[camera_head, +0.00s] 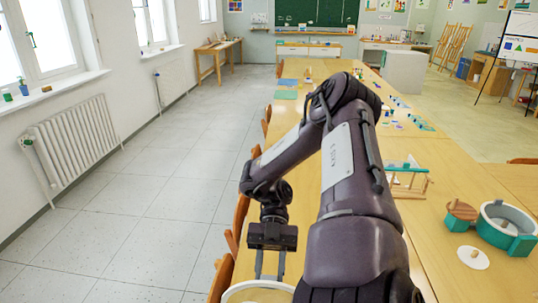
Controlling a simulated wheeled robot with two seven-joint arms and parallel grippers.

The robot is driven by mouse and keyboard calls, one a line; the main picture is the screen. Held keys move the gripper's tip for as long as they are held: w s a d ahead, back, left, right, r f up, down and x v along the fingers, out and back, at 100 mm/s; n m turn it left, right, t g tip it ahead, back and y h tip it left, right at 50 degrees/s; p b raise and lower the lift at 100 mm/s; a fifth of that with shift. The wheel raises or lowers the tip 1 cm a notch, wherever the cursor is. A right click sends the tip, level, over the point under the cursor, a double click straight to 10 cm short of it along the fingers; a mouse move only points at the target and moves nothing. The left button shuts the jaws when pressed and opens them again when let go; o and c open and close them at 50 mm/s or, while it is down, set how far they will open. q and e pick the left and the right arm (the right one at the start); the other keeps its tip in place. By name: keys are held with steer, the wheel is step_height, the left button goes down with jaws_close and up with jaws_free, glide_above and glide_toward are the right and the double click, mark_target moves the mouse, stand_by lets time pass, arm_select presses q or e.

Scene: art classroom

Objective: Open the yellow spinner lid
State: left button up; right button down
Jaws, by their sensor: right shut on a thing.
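A round thing with a pale yellow rim, which I take to be the yellow spinner lid (240,288), shows at the bottom edge of the head view. Only its far part is visible; the rest is cut off by the frame and partly covered by my right arm. My right gripper (270,276) points down at the far side of the rim, its two fingers a little apart and shut on the lid. Exactly where the fingertips touch is hard to see. The spinner's body cannot be made out. My left gripper is not in view.
A long wooden table (450,275) runs away from me. Chairs (237,224) line the left edge, beside open floor.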

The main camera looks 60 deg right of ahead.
steer(key=shift+s+f, duration=0.15)
steer(key=shift+f, duration=0.05)
steer(key=c, duration=1)
jaws_free()
steer(key=shift+d, duration=0.1)
steer(key=shift+c, duration=0.2)
steer(key=shift+d+r, duration=0.1)
steer(key=shift+r, duration=0.05)
steer(key=v, duration=0.7)
steer(key=shift+w+d, duration=0.25)
steer(key=shift+d, duration=0.05)
steer(key=shift+r, duration=0.1)
